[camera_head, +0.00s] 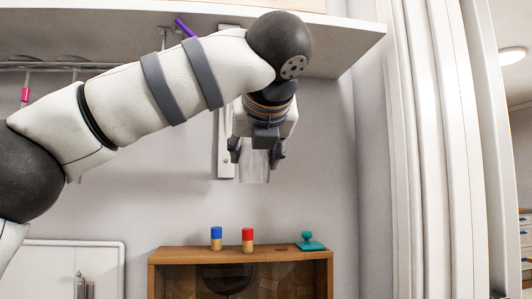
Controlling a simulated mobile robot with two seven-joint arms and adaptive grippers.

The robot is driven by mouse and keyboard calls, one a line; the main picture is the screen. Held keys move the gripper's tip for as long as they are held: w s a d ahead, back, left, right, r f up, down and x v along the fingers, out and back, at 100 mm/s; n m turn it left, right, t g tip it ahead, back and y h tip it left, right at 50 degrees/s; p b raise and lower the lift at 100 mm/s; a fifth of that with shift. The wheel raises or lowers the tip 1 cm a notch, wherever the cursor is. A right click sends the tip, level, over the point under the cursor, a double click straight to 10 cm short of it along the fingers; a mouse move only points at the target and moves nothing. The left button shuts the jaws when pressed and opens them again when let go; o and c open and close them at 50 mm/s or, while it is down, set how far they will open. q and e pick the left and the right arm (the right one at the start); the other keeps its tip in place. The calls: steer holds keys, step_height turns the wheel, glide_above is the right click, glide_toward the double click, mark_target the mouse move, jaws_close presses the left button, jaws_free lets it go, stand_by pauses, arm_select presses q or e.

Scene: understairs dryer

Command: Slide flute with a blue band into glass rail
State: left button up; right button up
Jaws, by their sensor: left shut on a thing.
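My left gripper (257,152) points down below the shelf at the middle of the view. It is shut on a pale, see-through glass (255,172), whose lower part shows between and below the fingers. This looks like the flute, but no blue band can be made out on it. The glass rail (110,66) runs under the shelf at the upper left, well apart from the held glass and partly hidden by my left arm. A stem with a pink band (25,95) hangs from it. My right gripper is not in view.
The pale shelf (345,38) is close above my gripper. A purple thing (184,28) shows behind my arm. A wooden cabinet (165,257) below bears a blue-topped piece (216,233), a red-topped piece (247,234) and a teal stamp-like thing (310,242). White door trim (405,170) stands at right.

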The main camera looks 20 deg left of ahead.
arm_select(q)
steer(key=shift+s+a, duration=0.5)
steer(key=shift+a, duration=0.35)
steer(key=shift+s+a, duration=0.55)
steer(key=shift+a, duration=0.3)
steer(key=shift+s+a, duration=0.5)
steer(key=shift+a, duration=0.35)
steer(key=shift+a, duration=0.1)
steer(key=shift+s+a, duration=0.45)
steer(key=shift+a, duration=0.25)
steer(key=shift+s+a, duration=0.4)
steer(key=shift+a, duration=0.25)
steer(key=shift+s+a, duration=0.45)
steer(key=shift+a, duration=0.25)
steer(key=shift+s+a, duration=0.45)
steer(key=shift+a, duration=0.25)
steer(key=shift+s+a, duration=0.45)
steer(key=shift+a, duration=0.25)
steer(key=shift+s+a, duration=0.45)
steer(key=shift+a, duration=0.25)
steer(key=shift+a, duration=0.1)
steer(key=shift+s+a, duration=0.45)
steer(key=shift+a, duration=0.25)
steer(key=shift+s+a, duration=0.4)
steer(key=shift+a, duration=0.25)
steer(key=shift+s+a, duration=0.45)
steer(key=shift+a, duration=0.25)
